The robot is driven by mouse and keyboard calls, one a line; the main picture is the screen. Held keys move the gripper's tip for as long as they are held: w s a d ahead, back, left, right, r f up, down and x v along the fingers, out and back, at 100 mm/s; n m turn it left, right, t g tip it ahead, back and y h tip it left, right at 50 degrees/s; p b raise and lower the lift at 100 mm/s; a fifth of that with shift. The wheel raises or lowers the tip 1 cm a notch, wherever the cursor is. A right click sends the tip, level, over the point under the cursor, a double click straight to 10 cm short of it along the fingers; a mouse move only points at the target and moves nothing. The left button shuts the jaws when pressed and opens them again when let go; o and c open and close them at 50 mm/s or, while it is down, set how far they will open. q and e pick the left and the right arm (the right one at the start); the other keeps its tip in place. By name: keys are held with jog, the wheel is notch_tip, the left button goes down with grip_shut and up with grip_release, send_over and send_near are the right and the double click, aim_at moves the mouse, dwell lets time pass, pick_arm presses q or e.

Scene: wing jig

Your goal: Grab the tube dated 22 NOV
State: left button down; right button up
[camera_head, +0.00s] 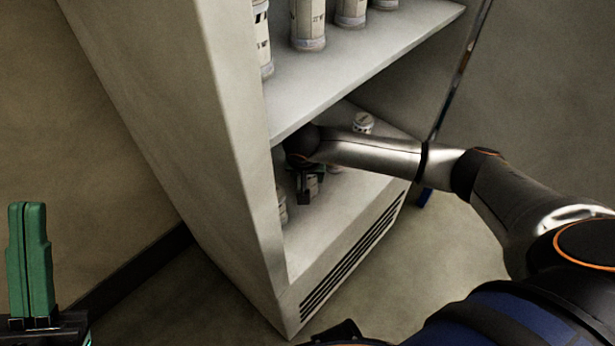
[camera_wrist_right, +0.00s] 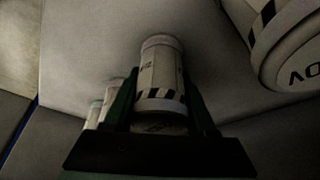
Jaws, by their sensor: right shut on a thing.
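My right gripper (camera_head: 308,186) is inside the lower compartment of the cabinet, under the middle shelf. In the right wrist view its green fingers (camera_wrist_right: 160,95) are shut on a pale tube (camera_wrist_right: 160,68) with a striped dark band, one finger on each side. No date can be read on this tube. Another tube (camera_wrist_right: 292,50) at the upper right shows part of a word, cut off by the frame. My left gripper (camera_head: 30,260) is at the lower left of the head view, its green fingers together and empty, away from the cabinet.
The open cabinet (camera_head: 345,80) has several tubes on its upper shelf, including one tube (camera_head: 308,25). In the lower compartment a tube (camera_head: 363,123) stands behind my right forearm. Two more tubes (camera_wrist_right: 112,95) stand left of the held one. The shelf is close above my right wrist.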

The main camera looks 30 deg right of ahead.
grip_shut()
